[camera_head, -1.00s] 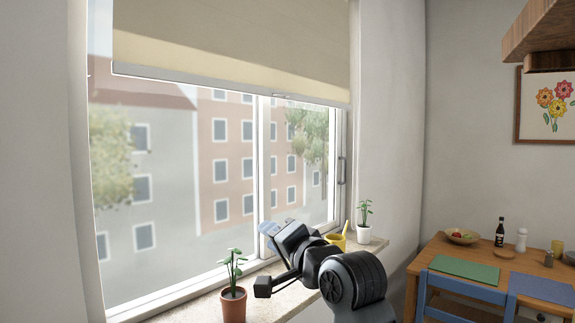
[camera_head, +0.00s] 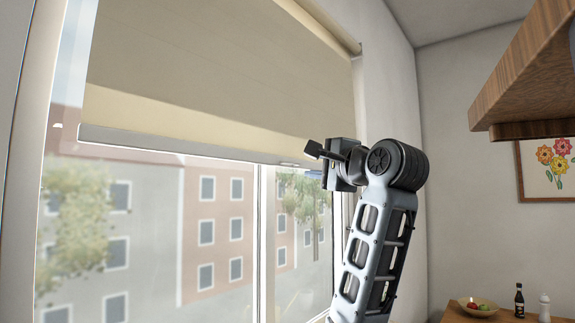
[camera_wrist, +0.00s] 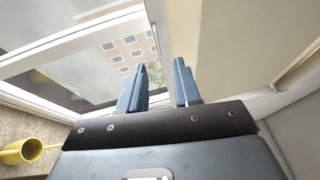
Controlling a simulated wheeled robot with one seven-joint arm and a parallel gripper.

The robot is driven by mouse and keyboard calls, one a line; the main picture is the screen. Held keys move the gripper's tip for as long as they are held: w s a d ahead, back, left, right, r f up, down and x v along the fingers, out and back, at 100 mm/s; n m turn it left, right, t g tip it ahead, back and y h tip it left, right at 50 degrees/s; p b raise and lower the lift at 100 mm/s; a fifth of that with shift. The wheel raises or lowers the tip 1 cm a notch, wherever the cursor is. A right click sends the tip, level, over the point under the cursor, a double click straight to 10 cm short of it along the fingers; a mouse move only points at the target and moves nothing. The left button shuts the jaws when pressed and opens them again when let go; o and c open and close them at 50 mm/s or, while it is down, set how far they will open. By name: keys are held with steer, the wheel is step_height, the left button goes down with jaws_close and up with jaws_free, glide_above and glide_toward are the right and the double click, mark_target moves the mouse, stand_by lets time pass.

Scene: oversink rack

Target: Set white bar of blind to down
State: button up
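The white bar (camera_head: 170,145) runs along the bottom edge of the beige blind (camera_head: 215,70), high in front of the window, with glass showing below it. A small tab shows near the bar's right part. My gripper is at the bar's right end in the head view, mostly hidden behind my wrist; contact cannot be told. In the wrist view my gripper (camera_wrist: 160,88) shows two blue-grey fingers apart with nothing between them. I cannot clearly pick out the bar in the wrist view.
A yellow pot (camera_wrist: 22,151) stands on the windowsill at the lower left of the wrist view. A wooden wall cabinet (camera_head: 530,80) hangs at the right, above a table (camera_head: 460,315) with a bowl and bottles. The window below the blind is clear at left.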

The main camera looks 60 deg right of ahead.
mark_target(295, 164)
steer(key=p+x, duration=0.1)
steer(key=x, duration=0.7)
steer(key=shift+p, duration=0.4)
steer(key=shift+c, duration=0.3)
jaws_close()
stand_by(0.7)
